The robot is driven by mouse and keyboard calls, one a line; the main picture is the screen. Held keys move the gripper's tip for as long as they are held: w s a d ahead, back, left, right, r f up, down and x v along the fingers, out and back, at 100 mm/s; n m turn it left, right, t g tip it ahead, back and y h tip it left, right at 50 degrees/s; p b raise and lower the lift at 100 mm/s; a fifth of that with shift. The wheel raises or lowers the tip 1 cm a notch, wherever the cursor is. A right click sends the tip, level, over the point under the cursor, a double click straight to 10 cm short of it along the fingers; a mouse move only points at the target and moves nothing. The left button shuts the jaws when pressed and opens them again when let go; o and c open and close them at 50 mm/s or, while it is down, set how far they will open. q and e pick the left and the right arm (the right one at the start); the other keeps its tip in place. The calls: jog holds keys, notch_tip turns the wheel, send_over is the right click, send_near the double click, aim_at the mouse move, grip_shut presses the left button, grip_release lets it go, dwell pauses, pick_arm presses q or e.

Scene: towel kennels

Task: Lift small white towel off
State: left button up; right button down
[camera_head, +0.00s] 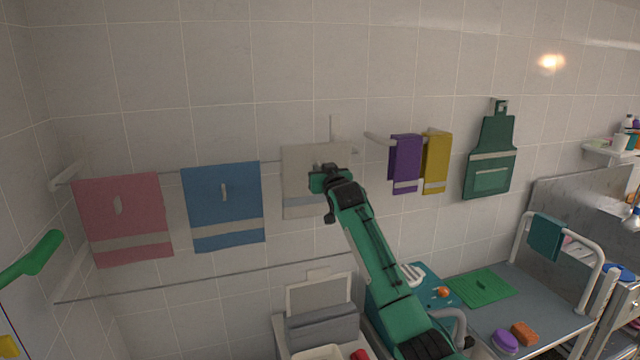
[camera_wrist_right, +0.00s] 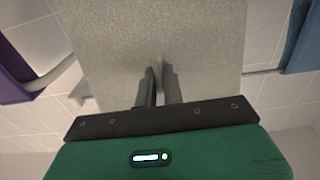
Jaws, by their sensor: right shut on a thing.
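The small white towel (camera_head: 302,165) hangs flat in front of the wall, between the blue towel and the purple one. Its top edge shows a little above the line of the rail (camera_head: 272,161). My right gripper (camera_head: 327,178) is in front of the towel's right half and hides part of it. In the right wrist view the towel (camera_wrist_right: 105,45) fills the middle, and my right gripper's fingers (camera_wrist_right: 159,72) are close together on a pinch of its cloth. Whether the towel still touches the rail is unclear.
A pink towel (camera_head: 122,220) and a blue towel (camera_head: 223,205) hang to the left. Purple (camera_head: 404,160) and yellow (camera_head: 436,160) towels and a green apron (camera_head: 490,160) hang to the right. A lower rail (camera_head: 220,281) crosses below. A worktop (camera_head: 530,310) stands at lower right.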

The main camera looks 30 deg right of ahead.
aim_at(325, 144)
jog(key=r+p, duration=0.1)
jog(key=r, duration=0.1)
jog(key=s+r+p, duration=0.1)
jog(key=r, duration=0.2)
jog(key=r+p, duration=0.1)
jog(key=r, duration=0.2)
jog(key=shift+s+d, duration=0.2)
jog(key=shift+d, duration=0.1)
jog(key=shift+w+a+r+p, duration=0.35)
jog(key=shift+w+r+p, duration=0.2)
jog(key=shift+r, duration=0.15)
jog(key=shift+w+f, duration=0.1)
jog(key=shift+f, duration=0.3)
